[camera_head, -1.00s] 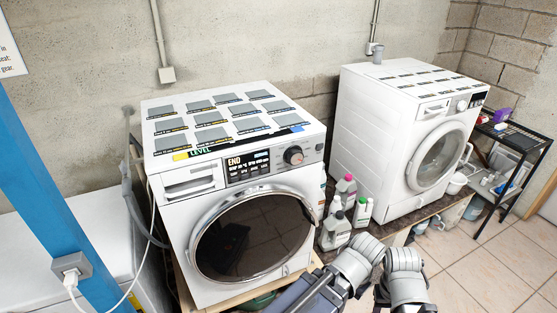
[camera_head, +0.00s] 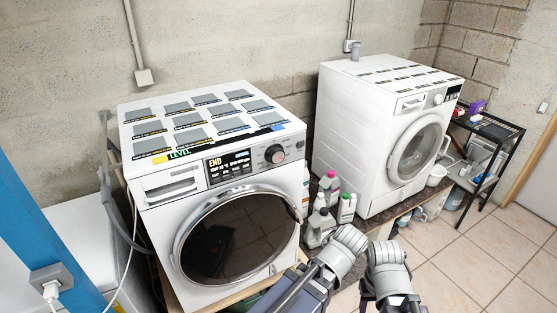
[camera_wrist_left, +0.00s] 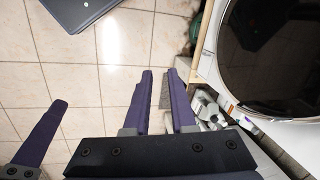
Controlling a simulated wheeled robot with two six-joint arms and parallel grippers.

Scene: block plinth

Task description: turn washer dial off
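The front-loading washer (camera_head: 168,213) stands left of centre in the head view, its round dark door shut. Its dial (camera_head: 275,154), dark with a lighter face, sits at the right of the control panel. The display (camera_head: 228,165) beside it is lit and reads END. My left gripper (camera_wrist_left: 158,75) shows in the left wrist view with its two purple fingers apart and nothing between them. It is away from the dial, which is outside that view. One purple finger (camera_wrist_left: 40,133) at the left there appears to be my right gripper's; the rest is cut off.
A second white machine (camera_head: 345,130) stands to the right. Several detergent bottles (camera_head: 322,223) stand between the machines. A black shelf rack (camera_head: 490,130) is at the far right. A blue post (camera_head: 45,235) with a socket stands at the left. Tiled floor (camera_head: 465,265) is clear at right.

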